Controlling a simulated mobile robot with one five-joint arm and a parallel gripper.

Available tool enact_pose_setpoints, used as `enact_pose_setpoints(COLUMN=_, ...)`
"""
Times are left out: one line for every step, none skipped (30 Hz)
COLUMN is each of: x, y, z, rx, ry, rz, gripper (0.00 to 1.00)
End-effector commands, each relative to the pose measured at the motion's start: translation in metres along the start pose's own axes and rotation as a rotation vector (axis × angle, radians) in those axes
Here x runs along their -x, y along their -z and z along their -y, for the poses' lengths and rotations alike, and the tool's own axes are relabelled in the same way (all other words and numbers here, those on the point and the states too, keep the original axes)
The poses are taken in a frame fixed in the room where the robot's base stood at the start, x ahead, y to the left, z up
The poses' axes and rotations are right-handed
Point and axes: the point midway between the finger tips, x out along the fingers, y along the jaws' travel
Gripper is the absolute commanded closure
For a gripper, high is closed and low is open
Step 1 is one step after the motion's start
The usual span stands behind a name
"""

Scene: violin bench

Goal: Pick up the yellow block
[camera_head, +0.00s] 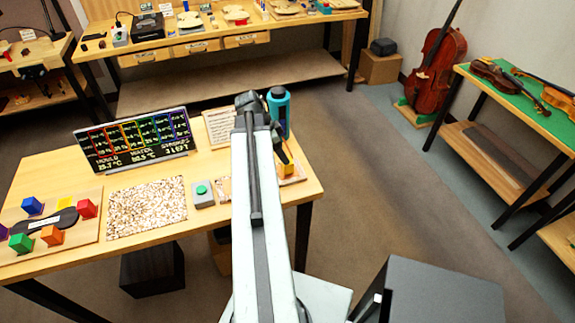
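A yellow block (65,203) stands on the wooden board (88,236) at the left of the near table, at the back edge of a dark rounded piece and partly hidden. Another small yellow-orange piece (286,169) sits at the table's right end, just right of my arm. My white arm reaches up through the middle of the view. A dark part that looks like my gripper (281,151) shows just above the yellow-orange piece. My arm hides much of it, so I cannot tell whether its fingers are open or touching that piece.
Blue (32,206), red (87,208), orange (51,235) and green (21,243) blocks share the left board. A speckled mat (146,207), a grey box with a green button (203,194), a chalkboard (135,140) and a teal object (280,108) stand nearby.

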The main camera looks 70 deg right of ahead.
Motion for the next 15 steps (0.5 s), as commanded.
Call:
enact_pose_setpoints(x=-0.013, y=-0.003, z=0.000, rx=0.000, ry=0.000, rz=0.000, gripper=0.38)
enact_pose_setpoints(x=-0.017, y=-0.003, z=0.000, rx=0.000, ry=0.000, rz=0.000, gripper=0.38)
enact_pose_setpoints(x=-0.022, y=-0.003, z=0.000, rx=0.000, ry=0.000, rz=0.000, gripper=0.38)
enact_pose_setpoints(x=-0.023, y=-0.003, z=0.000, rx=0.001, ry=0.000, rz=0.000, gripper=0.38)
enact_pose_setpoints(x=-0.024, y=-0.003, z=0.000, rx=0.002, ry=0.000, rz=0.001, gripper=0.38)
enact_pose_setpoints(x=-0.022, y=-0.002, z=0.000, rx=0.002, ry=0.000, rz=0.001, gripper=0.38)
enact_pose_setpoints(x=-0.022, y=-0.002, z=0.000, rx=0.003, ry=0.000, rz=0.001, gripper=0.38)
enact_pose_setpoints(x=-0.022, y=-0.002, z=0.000, rx=0.003, ry=0.000, rz=0.001, gripper=0.38)
enact_pose_setpoints(x=-0.025, y=-0.003, z=-0.001, rx=0.003, ry=0.000, rz=0.001, gripper=0.38)
enact_pose_setpoints(x=-0.029, y=-0.003, z=-0.001, rx=0.003, ry=0.000, rz=0.001, gripper=0.38)
enact_pose_setpoints(x=-0.033, y=-0.004, z=-0.001, rx=0.003, ry=0.000, rz=0.001, gripper=0.38)
enact_pose_setpoints(x=-0.039, y=-0.005, z=-0.002, rx=0.003, ry=0.000, rz=0.001, gripper=0.38)
enact_pose_setpoints(x=-0.044, y=-0.006, z=-0.003, rx=0.003, ry=0.000, rz=0.001, gripper=0.38)
enact_pose_setpoints(x=-0.050, y=-0.007, z=-0.003, rx=0.003, ry=0.000, rz=0.001, gripper=0.38)
enact_pose_setpoints(x=-0.058, y=-0.009, z=-0.004, rx=0.003, ry=0.000, rz=0.001, gripper=0.38)
